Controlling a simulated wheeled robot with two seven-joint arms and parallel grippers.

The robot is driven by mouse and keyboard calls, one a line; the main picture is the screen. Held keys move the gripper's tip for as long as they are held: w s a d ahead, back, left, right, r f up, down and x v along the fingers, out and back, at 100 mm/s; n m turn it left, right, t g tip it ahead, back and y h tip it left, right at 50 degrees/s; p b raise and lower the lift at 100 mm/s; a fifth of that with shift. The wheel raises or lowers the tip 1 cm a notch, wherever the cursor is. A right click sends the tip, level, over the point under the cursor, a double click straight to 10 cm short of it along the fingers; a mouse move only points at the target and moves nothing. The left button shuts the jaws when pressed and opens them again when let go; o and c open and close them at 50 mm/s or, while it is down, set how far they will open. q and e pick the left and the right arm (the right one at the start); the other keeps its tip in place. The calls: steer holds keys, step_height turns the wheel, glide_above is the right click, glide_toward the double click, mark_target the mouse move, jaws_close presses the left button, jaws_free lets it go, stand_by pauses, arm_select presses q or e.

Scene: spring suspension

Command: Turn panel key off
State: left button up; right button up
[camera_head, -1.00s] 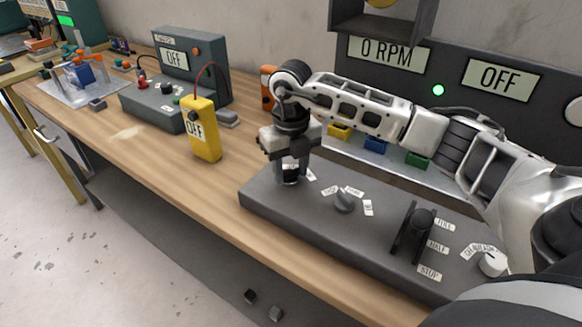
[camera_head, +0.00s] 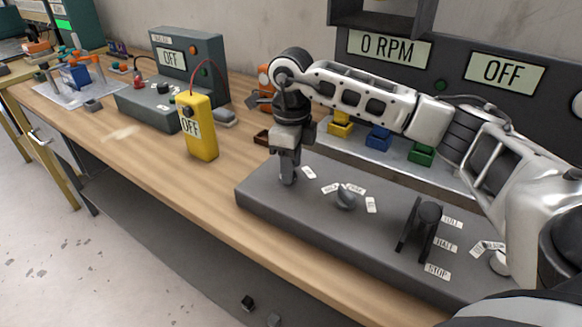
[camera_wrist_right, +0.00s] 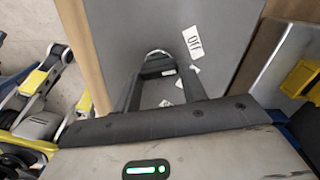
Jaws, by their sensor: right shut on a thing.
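The grey control panel (camera_head: 330,235) lies on the bench, with small white labels on its top. My right gripper (camera_head: 288,180) points straight down at the panel's far left part and is shut on the panel key, which its fingers mostly hide. In the right wrist view, the right gripper (camera_wrist_right: 157,72) closes beside a round silver lock rim (camera_wrist_right: 157,53), and an OFF label (camera_wrist_right: 193,42) is just to the right. The display on the back wall reads OFF (camera_head: 500,70). My left gripper is not in view.
A rotary knob (camera_head: 345,198) and a black lever (camera_head: 425,225) stand on the panel right of my gripper. A yellow meter (camera_head: 197,127) stands to the left. Yellow, blue and green bins (camera_head: 378,138) sit behind. The bench front left of the panel is clear.

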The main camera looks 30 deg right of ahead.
steer(key=shift+w+r+n+b, duration=0.1)
steer(key=shift+n+b, duration=0.3)
steer(key=shift+n, duration=0.9)
steer(key=o, duration=1)
step_height(320, 180, up, 16)
steer(key=shift+f+p, duration=0.1)
steer(key=shift+p, duration=0.4)
